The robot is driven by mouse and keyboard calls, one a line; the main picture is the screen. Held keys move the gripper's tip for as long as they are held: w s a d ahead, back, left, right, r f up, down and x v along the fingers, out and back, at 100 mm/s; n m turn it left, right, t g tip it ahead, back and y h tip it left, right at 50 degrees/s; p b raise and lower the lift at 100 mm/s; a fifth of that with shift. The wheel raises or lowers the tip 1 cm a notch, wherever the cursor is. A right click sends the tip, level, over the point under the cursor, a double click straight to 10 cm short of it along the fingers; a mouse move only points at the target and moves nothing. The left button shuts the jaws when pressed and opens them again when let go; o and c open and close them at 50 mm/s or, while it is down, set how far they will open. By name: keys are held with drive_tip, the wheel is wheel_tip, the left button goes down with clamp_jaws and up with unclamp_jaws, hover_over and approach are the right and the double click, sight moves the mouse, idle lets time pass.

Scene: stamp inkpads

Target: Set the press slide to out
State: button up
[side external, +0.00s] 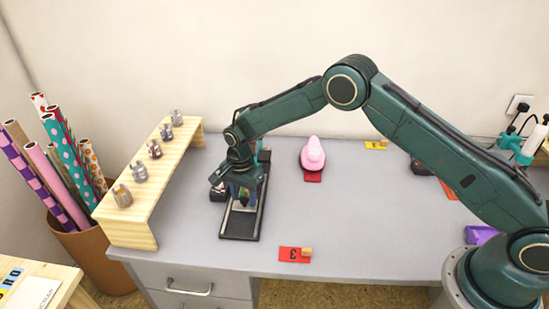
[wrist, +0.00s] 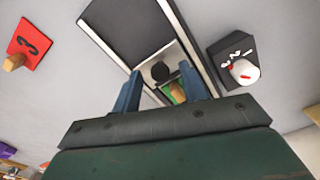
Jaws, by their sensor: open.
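The press slide (side external: 240,224) is a long dark track with pale rails, lying on the grey desk below my gripper. In the wrist view its dark panel (wrist: 125,28) lies between white rails at the top. A round black knob (wrist: 160,72) stands on a pale plate, close ahead of my fingertips. A green piece with a tan part (wrist: 177,93) shows between the fingers. My gripper (wrist: 161,85) is open, with its two blue fingers over the track. The side view also shows my gripper (side external: 236,192) above the track; whether it touches anything cannot be told.
A black box (wrist: 232,55) with a white and red top stands beside the track. A red card marked 3 (side external: 290,255) bears a wooden block (side external: 307,252). A pink object (side external: 313,153) stands farther back. A wooden shelf (side external: 145,215) with several stamps is left. The front desk is mostly clear.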

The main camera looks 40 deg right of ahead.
drive_tip(key=shift+f, duration=0.1)
clamp_jaws()
drive_tip(key=s+a, duration=0.6)
drive_tip(key=shift+s+a, duration=0.15)
drive_tip(key=shift+a, duration=0.05)
drive_tip(key=shift+c, duration=0.2)
unclamp_jaws()
drive_tip(key=shift+s+a, duration=0.1)
drive_tip(key=shift+o, duration=0.2)
